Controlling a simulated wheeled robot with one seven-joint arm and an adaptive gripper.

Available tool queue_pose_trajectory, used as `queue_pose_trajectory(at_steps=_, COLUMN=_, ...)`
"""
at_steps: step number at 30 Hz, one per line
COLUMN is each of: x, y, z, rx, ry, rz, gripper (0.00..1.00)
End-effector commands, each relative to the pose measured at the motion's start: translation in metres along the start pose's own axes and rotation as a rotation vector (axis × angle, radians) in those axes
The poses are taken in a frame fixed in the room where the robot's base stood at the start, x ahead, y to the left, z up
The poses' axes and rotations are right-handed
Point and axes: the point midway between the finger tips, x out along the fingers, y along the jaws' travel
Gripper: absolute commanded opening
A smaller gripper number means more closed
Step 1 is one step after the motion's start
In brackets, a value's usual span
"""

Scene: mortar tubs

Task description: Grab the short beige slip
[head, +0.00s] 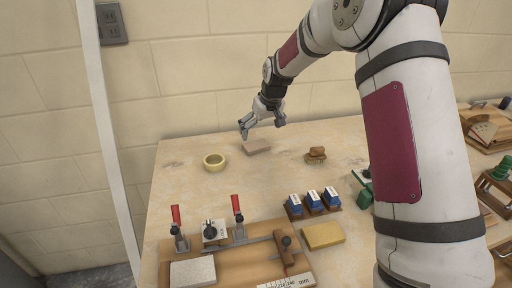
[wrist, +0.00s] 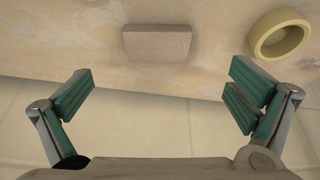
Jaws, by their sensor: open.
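A short pinkish-beige slip (head: 257,146) lies flat near the back edge of the table in the head view. It also shows at the top middle of the wrist view (wrist: 157,43). My gripper (head: 262,122) is open and empty, above and slightly behind the slip near the wall. In the wrist view the green-padded fingers (wrist: 162,90) are spread wider than the slip, which lies beyond their tips and apart from them. Nothing hides the slip.
Toward the front are a clamp board (head: 240,262), blue blocks (head: 312,200), a yellow slab (head: 323,235) and a grey-beige slab (head: 193,272). The wall is close behind.

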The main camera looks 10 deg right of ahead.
Motion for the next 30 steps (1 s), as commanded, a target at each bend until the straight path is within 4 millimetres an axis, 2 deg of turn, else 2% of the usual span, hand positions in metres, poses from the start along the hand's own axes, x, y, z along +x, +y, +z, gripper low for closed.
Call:
queue_pose_trajectory(at_steps=3, x=0.02, y=0.0, z=0.0, rx=0.0, ry=0.0, rz=0.0, gripper=1.0)
queue_pose_trajectory(at_steps=11, x=0.038, y=0.001, z=0.0, rx=0.001, ry=0.001, rz=0.0, gripper=1.0)
queue_pose_trajectory(at_steps=21, x=0.082, y=0.004, z=-0.002, rx=0.0, ry=0.0, rz=0.0, gripper=1.0)
queue_pose_trajectory(at_steps=30, x=0.086, y=0.004, z=-0.002, rx=0.001, ry=0.001, rz=0.001, gripper=1.0)
